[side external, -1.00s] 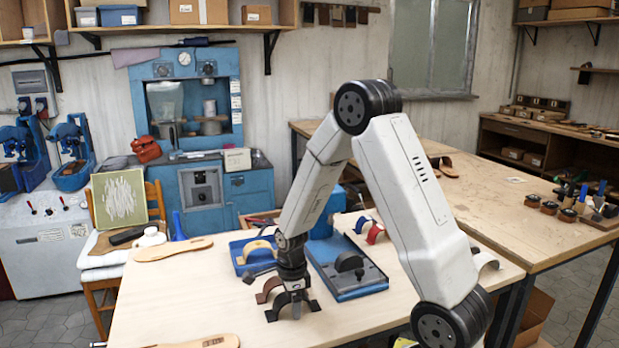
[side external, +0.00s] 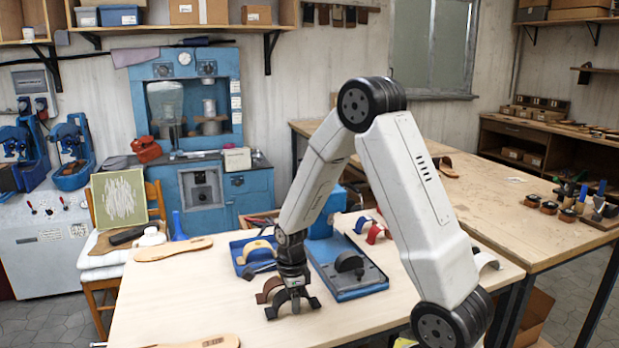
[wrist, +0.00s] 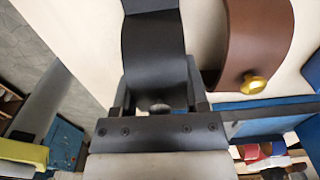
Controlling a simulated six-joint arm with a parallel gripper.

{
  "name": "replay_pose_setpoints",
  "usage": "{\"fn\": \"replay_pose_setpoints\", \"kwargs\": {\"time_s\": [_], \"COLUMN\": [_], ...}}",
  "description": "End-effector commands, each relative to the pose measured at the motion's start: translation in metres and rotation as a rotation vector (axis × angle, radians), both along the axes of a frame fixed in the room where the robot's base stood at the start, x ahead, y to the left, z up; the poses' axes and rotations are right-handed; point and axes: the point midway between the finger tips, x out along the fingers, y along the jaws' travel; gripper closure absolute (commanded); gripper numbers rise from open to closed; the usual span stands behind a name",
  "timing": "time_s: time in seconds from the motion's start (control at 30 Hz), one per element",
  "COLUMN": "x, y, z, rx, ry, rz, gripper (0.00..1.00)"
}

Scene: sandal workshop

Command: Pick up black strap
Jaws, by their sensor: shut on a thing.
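The black strap (side external: 272,313) is an arched band at the front of the light wooden table in the side view. In the wrist view the black strap (wrist: 153,45) runs up from between the fingers of my gripper (wrist: 157,90). One end is cut off by the frame. I cannot tell whether its ends still touch the table.
A brown strap (wrist: 248,45) with a brass stud lies close beside the black one. A blue fixture (side external: 350,280) with a dark arch stands to the right, and a blue tray (side external: 240,262) behind.

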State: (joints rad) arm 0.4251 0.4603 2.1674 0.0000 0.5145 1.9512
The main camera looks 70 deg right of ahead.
Motion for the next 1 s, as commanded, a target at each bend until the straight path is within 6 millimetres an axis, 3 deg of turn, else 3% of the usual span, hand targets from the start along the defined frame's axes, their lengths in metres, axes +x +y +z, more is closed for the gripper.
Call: {"fn": "replay_pose_setpoints", "kwargs": {"time_s": [0.27, 0.8, 1.0], "x": [-0.004, -0.049, -0.074], "y": [0.001, 0.016, 0.025], "z": [0.028, 0.083, 0.094], "rx": [-0.001, -0.001, -0.002], "ry": [-0.002, -0.003, -0.003], "rz": [0.000, -0.001, -0.001], "gripper": [0.98, 0.98, 0.98]}}
